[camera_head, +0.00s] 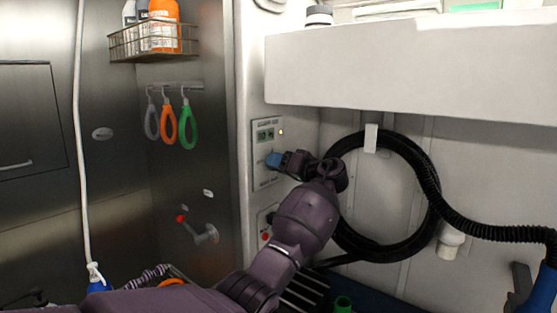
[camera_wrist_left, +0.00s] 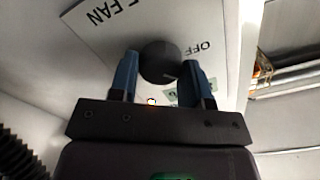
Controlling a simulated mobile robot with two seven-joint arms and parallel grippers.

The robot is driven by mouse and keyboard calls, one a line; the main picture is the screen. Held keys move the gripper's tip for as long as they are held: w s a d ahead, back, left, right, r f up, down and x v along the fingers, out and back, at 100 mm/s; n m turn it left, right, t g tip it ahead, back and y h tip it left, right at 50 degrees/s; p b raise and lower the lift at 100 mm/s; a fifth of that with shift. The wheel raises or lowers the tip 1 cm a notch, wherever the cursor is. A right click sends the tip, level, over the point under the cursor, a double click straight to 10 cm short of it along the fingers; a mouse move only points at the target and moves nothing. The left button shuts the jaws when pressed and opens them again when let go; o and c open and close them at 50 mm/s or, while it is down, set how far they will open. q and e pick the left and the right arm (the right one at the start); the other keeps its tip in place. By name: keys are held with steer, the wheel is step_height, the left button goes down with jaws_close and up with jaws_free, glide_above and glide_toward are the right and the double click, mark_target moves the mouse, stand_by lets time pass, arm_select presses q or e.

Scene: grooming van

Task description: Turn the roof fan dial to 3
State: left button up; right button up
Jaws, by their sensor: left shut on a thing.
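The roof fan dial (camera_wrist_left: 159,62) is a dark round knob on a white panel (camera_wrist_left: 100,30). In the left wrist view, the lettering "FAN" and "OFF" shows beside it, turned around. My left gripper (camera_wrist_left: 163,78) has its two blue fingers on either side of the dial and is shut on it. The dial's pointer setting cannot be read clearly. In the head view, the panel (camera_head: 264,181) is on the narrow wall, and my left gripper's blue fingertips (camera_head: 274,160) are against it, hiding the dial.
A coiled black hose (camera_head: 431,175) hangs right of my left arm, below a white overhead cabinet (camera_head: 410,70). Grey, orange and green loops (camera_head: 188,128) hang at left under a wire basket (camera_head: 125,45). A lower panel has a red knob (camera_head: 266,236).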

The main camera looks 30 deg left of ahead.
arm_select(q)
steer(key=shift+f+m+p, duration=0.15)
steer(key=shift+m+p, duration=1.1)
steer(key=shift+m, duration=4.5)
steer(key=shift+f+m+p, duration=0.15)
steer(key=shift+m+p, duration=1.1)
steer(key=shift+m, duration=4.5)
steer(key=o, duration=0.9)
steer(key=d+b, duration=0.2)
steer(key=d, duration=0.8)
steer(key=shift+s+d, duration=0.4)
steer(key=shift+s, duration=0.05)
